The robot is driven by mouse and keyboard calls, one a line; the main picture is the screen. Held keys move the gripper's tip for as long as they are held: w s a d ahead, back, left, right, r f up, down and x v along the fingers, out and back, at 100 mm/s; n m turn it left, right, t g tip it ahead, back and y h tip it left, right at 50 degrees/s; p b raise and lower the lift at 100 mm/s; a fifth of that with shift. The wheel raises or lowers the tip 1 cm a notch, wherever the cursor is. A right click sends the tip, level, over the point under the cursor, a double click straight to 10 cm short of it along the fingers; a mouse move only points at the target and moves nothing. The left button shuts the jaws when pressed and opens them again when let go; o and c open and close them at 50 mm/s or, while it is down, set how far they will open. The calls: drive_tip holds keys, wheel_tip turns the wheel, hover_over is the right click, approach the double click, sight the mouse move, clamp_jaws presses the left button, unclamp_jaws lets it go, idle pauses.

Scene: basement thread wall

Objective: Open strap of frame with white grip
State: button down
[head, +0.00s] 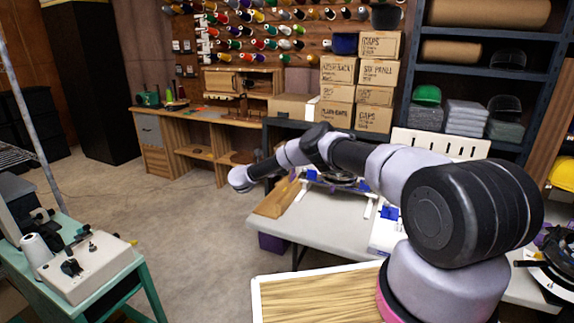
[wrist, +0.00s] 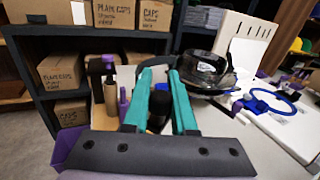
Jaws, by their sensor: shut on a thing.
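In the wrist view, my gripper (wrist: 157,70) has teal fingers that lean together at their tips. They are shut on a small dark grey piece, which looks like the end of the frame's strap. The black round cap frame (wrist: 204,72) is just right of the fingertips, with a shiny clear or metallic part inside its hoop. In the head view, the frame (head: 342,180) shows partly behind my arm, on the grey-white table (head: 297,222). I cannot make out a white grip on it.
A blue ring (wrist: 272,104) lies on a white plate right of the frame. A white slotted panel (wrist: 246,42) stands behind it. Bottles (wrist: 109,92) and a purple bin (wrist: 72,150) are at the left. Boxes (head: 357,78) fill the back shelves.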

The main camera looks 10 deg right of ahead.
drive_tip(key=shift+w, duration=0.1)
idle(0.3)
drive_tip(key=c, duration=0.7)
unclamp_jaws()
drive_tip(key=shift+a, duration=0.15)
drive_tip(key=v, duration=1)
drive_tip(key=shift+a+r, duration=0.1)
drive_tip(key=shift+a, duration=0.15)
